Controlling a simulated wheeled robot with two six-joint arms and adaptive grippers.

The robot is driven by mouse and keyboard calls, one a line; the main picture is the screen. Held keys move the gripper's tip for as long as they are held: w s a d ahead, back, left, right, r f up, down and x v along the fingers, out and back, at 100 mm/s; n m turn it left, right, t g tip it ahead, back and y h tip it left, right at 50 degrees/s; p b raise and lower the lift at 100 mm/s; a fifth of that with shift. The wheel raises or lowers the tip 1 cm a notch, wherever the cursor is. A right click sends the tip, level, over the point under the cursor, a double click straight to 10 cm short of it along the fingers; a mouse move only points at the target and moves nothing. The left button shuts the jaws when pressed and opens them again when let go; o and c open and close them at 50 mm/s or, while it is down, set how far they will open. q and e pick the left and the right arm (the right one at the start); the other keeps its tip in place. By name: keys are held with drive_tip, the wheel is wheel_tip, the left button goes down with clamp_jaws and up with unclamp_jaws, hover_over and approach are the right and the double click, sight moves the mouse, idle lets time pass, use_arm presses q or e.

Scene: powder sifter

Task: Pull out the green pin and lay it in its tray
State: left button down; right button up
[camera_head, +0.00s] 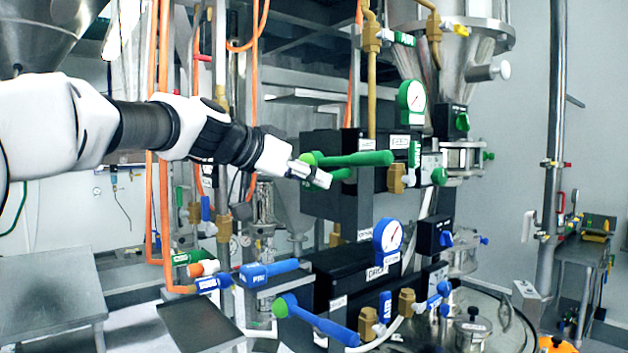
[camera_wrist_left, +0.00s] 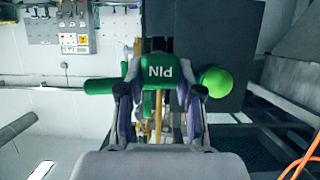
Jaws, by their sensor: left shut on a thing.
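The green pin (camera_wrist_left: 160,70), marked "PIN", is between the two fingers of my left gripper (camera_wrist_left: 160,112) in the left wrist view. The gripper is shut on it. In the head view my left gripper (camera_head: 318,176) is at the front of the upper black box (camera_head: 335,205), just below a green handle (camera_head: 360,159) with a ball end. The fingers hide most of the pin there, and I cannot tell how far it sits in the box. The handle's green ball (camera_wrist_left: 215,81) shows right of the pin in the wrist view. My right gripper is out of view.
A flat metal tray (camera_head: 200,328) and a larger metal table (camera_head: 45,290) are at the lower left; I cannot tell which belongs to the green pin. A blue pin (camera_head: 270,272) and blue handle (camera_head: 320,325) are below. Orange hoses (camera_head: 163,200) hang left.

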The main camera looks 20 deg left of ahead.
use_arm(q)
drive_tip(key=shift+s+a+b, duration=0.35)
drive_tip(key=shift+s, duration=0.15)
drive_tip(key=shift+s+a+b, duration=0.4)
drive_tip(key=shift+s+a, duration=0.05)
drive_tip(key=shift+s, duration=0.2)
drive_tip(key=shift+s+a+b, duration=0.4)
drive_tip(key=shift+s, duration=0.2)
drive_tip(key=shift+s+a, duration=0.1)
drive_tip(key=shift+s, duration=0.05)
drive_tip(key=shift+f+b, duration=0.1)
drive_tip(key=shift+b, duration=0.55)
drive_tip(key=shift+s+a+b, duration=0.15)
drive_tip(key=shift+a+b, duration=0.05)
drive_tip(key=shift+b, duration=1)
drive_tip(key=s+a+b, duration=0.1)
drive_tip(key=s+b, duration=0.1)
drive_tip(key=b, duration=0.2)
drive_tip(key=s+a+b, duration=0.2)
drive_tip(key=b, duration=0.2)
drive_tip(key=shift+s, duration=0.25)
